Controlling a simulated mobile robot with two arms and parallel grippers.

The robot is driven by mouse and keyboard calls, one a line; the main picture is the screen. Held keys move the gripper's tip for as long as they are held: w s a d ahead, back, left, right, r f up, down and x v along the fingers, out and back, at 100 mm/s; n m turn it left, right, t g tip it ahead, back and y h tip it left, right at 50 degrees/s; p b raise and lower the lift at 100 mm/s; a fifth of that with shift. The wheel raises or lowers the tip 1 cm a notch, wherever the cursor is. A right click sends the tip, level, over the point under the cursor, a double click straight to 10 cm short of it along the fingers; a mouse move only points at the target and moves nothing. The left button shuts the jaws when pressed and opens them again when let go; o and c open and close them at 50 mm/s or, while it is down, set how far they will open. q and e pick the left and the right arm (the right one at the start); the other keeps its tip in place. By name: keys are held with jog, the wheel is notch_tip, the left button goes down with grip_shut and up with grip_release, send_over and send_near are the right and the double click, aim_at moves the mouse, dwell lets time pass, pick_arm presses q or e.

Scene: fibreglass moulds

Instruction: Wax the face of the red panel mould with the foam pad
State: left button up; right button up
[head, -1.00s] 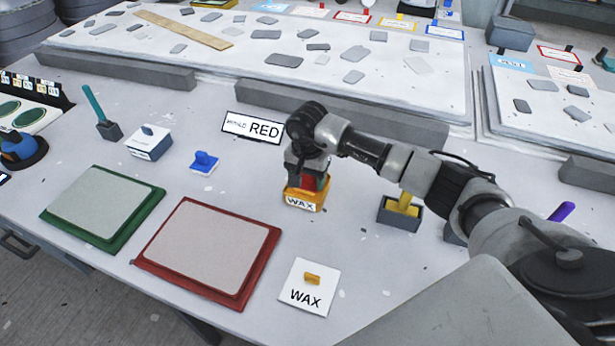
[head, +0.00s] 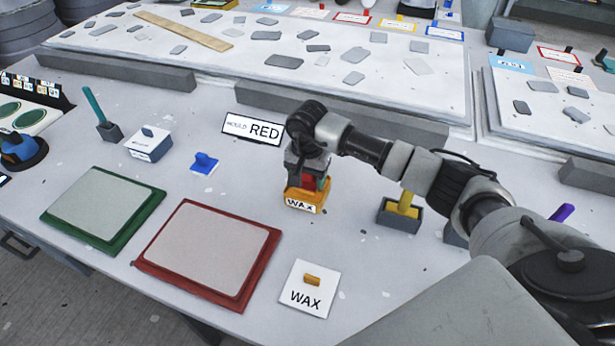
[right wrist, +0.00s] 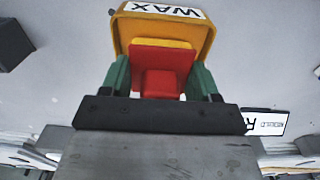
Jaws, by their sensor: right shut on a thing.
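The red panel mould (head: 208,250) lies flat on the bench at front centre, a red-rimmed tray shape with a pale grey face. My right gripper (head: 308,178) points down at the orange wax tin (head: 304,207), right of the mould. It is shut on the red handle of the foam pad (right wrist: 162,83). In the right wrist view green fingers (right wrist: 161,76) stand on both sides of the handle. A yellow layer shows past the handle, at the orange tin (right wrist: 185,25); how deep the pad sits in it is hidden. My left gripper is not in view.
A green mould (head: 103,209) lies left of the red one. A WAX card (head: 325,290) with a small orange piece lies on its right. A RED sign (head: 253,128), a blue-handled pad (head: 204,163) and a grey holder with a yellow item (head: 399,215) stand around.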

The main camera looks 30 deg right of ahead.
jog(key=shift+r+p, duration=1.2)
jog(key=shift+r, duration=1.9)
